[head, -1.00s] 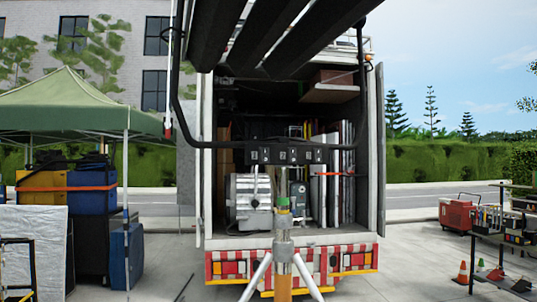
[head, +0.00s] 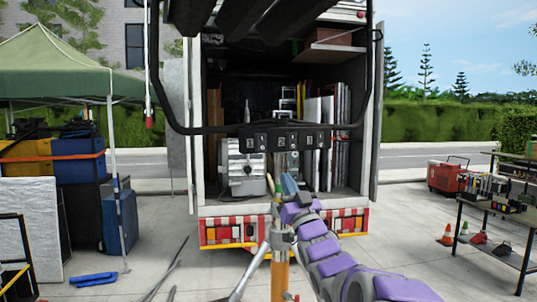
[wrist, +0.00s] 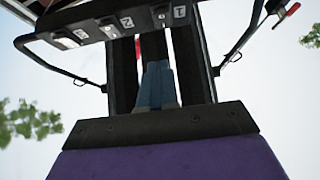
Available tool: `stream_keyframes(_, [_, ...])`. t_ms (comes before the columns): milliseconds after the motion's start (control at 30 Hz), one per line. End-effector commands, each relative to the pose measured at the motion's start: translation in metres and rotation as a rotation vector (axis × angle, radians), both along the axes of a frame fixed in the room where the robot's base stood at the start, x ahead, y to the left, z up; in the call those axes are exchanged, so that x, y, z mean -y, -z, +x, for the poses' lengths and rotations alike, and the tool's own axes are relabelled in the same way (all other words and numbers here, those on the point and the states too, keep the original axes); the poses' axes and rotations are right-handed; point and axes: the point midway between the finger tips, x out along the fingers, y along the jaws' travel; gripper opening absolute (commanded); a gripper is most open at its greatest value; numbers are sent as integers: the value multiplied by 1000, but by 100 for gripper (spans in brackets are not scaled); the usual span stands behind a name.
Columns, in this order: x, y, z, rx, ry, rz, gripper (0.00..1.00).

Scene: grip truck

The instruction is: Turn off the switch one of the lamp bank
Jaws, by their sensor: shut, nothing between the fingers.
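The lamp bank is a black frame with dark panels (head: 255,18) overhead and a black switch box (head: 284,140) hanging across its lower bar. The switch box carries a row of switches with pale numbered labels; it also shows at the top of the wrist view (wrist: 95,24). The switch labelled one (wrist: 180,12) appears at the right end of that row in the wrist view. Whether it is on or off cannot be told. My gripper (head: 289,184) is shut and empty, below the switch box in the head view. Its blue fingers (wrist: 157,84) point upward, apparently apart from the box.
A stand post (head: 280,265) with splayed legs is beside my arm. Behind is an open truck (head: 345,215) loaded with gear. A green canopy (head: 55,60) stands left, and a shelf cart (head: 490,212) stands right.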

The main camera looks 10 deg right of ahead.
Motion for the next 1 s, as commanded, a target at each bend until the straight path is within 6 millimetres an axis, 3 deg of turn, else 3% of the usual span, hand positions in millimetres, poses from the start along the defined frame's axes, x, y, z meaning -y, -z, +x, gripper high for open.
stream_keyframes(367, [-2,-5,8,-1,0,-2,0])
stream_keyframes(1000, [-17,-52,69,-1,-1,-1,0])
